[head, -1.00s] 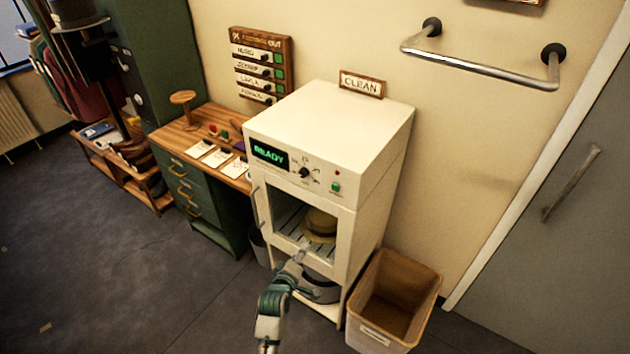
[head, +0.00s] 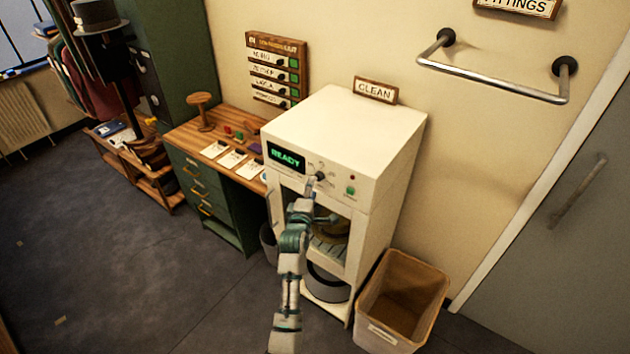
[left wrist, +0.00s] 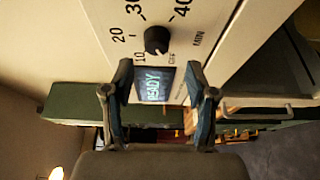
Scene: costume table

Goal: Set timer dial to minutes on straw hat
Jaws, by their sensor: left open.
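The timer dial (head: 320,177) is a black knob on the white cabinet's front panel, right of a display reading READY (head: 286,156). In the left wrist view the dial (left wrist: 157,40) has marks OFF, 10, 20, 30, 40 and MIN around it. Its pointer is too small to read. My left gripper (head: 325,200) is open and empty in front of the panel. In the left wrist view its fingers (left wrist: 160,75) are spread just below the dial, apart from it. The straw hat (head: 331,232) is inside the cabinet, partly hidden by my gripper. My right gripper is not in view.
The white cabinet (head: 372,128) has a green button (head: 351,190) and a red light near the dial. A tan bin (head: 402,285) stands at its right. A wooden-topped desk (head: 190,137) with cards stands left. Open floor lies at the left front.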

